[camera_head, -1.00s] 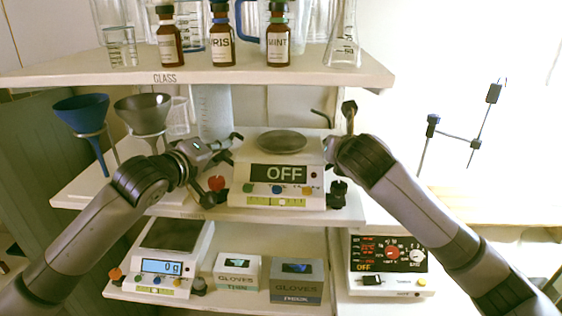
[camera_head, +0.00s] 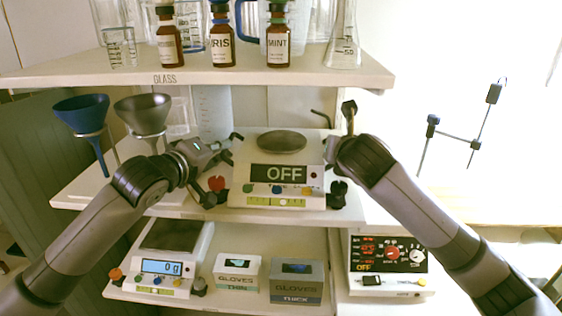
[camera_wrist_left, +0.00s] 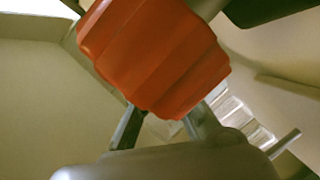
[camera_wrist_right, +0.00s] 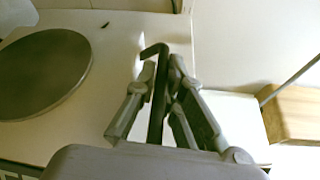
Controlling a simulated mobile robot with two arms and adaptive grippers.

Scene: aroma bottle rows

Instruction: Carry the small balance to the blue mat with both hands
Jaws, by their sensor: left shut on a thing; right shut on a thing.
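A white balance (camera_head: 240,172) with a round grey pan (camera_head: 282,142) and a display reading OFF is on the middle shelf. My left gripper (camera_head: 222,150) is at its left side, shut. In the left wrist view a large orange knob (camera_wrist_left: 150,55) hides much of the grip. My right gripper (camera_head: 333,152) is at its right side. In the right wrist view the right fingers (camera_wrist_right: 155,95) are shut around a dark bent bar (camera_wrist_right: 157,105) beside the balance's pan (camera_wrist_right: 45,75). A second white balance (camera_head: 150,283), reading 0 g, sits on the lower shelf. No blue mat shows.
The upper shelf (camera_head: 200,76) above holds glassware and brown bottles, IRIS (camera_head: 222,45) and MINT (camera_head: 279,42) among them. Funnels, blue (camera_head: 82,113) and grey (camera_head: 143,112), stand left of my left gripper. Two glove boxes (camera_head: 297,287) and a red-and-black device (camera_head: 390,262) are below.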

